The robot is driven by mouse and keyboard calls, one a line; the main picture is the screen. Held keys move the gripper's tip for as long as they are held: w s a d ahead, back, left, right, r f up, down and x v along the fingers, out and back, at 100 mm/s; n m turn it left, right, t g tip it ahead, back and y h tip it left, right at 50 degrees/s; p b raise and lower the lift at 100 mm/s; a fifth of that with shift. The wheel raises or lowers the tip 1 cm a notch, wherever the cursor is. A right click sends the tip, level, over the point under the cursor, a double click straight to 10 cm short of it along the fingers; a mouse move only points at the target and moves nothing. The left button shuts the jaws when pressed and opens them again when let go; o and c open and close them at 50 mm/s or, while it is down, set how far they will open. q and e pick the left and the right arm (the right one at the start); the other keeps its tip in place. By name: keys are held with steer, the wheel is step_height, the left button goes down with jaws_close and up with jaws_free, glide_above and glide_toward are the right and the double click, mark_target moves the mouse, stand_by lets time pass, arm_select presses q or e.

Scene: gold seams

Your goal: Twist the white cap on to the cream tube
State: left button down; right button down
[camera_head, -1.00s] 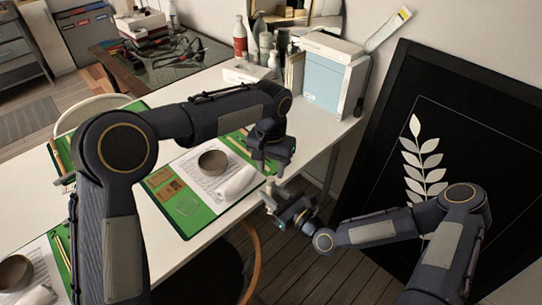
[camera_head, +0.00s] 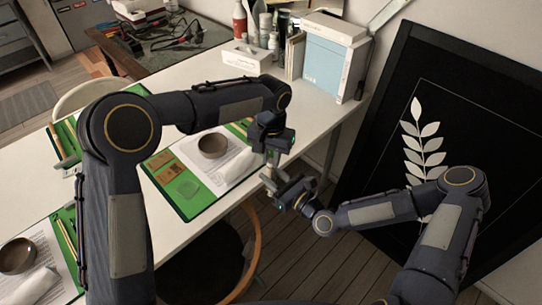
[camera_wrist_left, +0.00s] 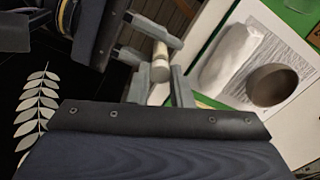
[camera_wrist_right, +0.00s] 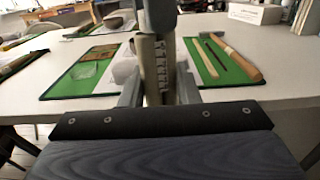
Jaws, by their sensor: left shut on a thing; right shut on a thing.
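In the head view my left gripper (camera_head: 272,154) is just above my right gripper (camera_head: 278,184), beyond the table's front edge. The cream tube (camera_wrist_left: 160,50) shows in the left wrist view, between my right fingers. Its near end carries a paler round piece that looks like the white cap (camera_wrist_left: 160,72), between my left fingers (camera_wrist_left: 159,90). In the right wrist view the tube (camera_wrist_right: 150,62) stands upright between my right fingers (camera_wrist_right: 155,92), with my left gripper (camera_wrist_right: 160,14) at its top. Cap and tube look in line; whether threads engage is hidden.
The white table (camera_head: 120,200) bears green mats (camera_head: 182,207) with bowls (camera_head: 213,145), papers and tools. A tissue box (camera_head: 247,56), bottles and a pale blue box file (camera_head: 330,68) stand at the back. A black panel with a leaf print (camera_head: 480,130) leans at right.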

arm_select(q)
steer(key=c, duration=1.2)
jaws_free()
steer(key=shift+c, duration=0.2)
steer(key=shift+r, duration=0.1)
step_height(320, 180, up, 12)
